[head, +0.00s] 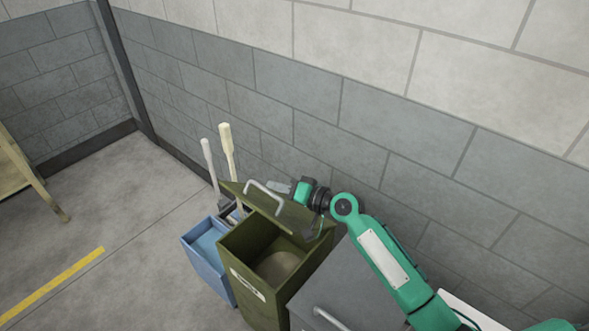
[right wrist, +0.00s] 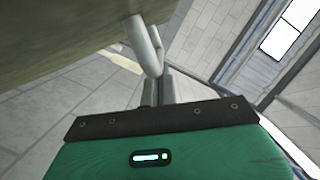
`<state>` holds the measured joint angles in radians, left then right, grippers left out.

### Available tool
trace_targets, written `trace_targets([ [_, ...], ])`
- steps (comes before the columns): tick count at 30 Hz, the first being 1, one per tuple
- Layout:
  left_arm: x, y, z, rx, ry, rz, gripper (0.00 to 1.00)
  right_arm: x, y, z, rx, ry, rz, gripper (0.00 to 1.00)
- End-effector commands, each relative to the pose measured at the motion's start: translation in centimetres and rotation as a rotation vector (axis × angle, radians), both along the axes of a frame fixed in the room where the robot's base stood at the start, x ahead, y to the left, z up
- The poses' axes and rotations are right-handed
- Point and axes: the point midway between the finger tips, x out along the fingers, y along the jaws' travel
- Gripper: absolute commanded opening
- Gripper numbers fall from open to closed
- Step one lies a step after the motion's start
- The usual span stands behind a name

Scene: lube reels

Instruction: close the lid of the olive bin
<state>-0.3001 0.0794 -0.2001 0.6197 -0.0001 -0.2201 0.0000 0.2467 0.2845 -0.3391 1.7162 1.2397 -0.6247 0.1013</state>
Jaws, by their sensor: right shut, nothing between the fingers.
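The olive bin (head: 254,290) stands upright on the floor with its top open. Its lid (head: 296,219) is raised and tilted, with a light grey bar handle (head: 268,196) on it. My right gripper (head: 283,188) is at the wall side of the lid, near its upper edge, and the lid partly hides it. In the right wrist view the lid (right wrist: 55,40) fills the upper left, and its handle (right wrist: 146,45) hangs just by my shut, empty fingers (right wrist: 166,84). I cannot tell whether they touch it. My left gripper is not in view.
A blue bin (head: 208,262) with long-handled tools (head: 228,150) stands at left of the olive bin. A grey bin (head: 345,280) with a handle stands close at right. The block wall (head: 300,130) is right behind. Open floor (head: 130,240) lies at left.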

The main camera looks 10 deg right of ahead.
Motion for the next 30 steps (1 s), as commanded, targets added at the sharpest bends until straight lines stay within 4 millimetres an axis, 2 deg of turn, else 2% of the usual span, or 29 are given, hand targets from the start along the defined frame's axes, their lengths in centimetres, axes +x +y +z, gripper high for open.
trace_targets([
  [1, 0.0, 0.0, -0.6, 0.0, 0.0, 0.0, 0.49, -0.8, 0.9, -1.1, -0.033, -0.025, 0.002, 0.0],
  [9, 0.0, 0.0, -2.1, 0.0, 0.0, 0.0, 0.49, -3.8, 4.8, -5.9, -0.23, -0.178, 0.002, 0.0],
  [18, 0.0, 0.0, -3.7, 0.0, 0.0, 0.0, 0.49, -5.7, 7.3, -10.7, -0.396, -0.308, 0.001, 0.0],
  [22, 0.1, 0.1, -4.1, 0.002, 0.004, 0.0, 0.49, -6.1, 7.8, -12.1, -0.392, -0.303, 0.0, 0.0],
  [30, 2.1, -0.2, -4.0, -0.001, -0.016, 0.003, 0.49, -6.4, 8.3, -13.5, -0.39, -0.304, 0.0, 0.0],
])
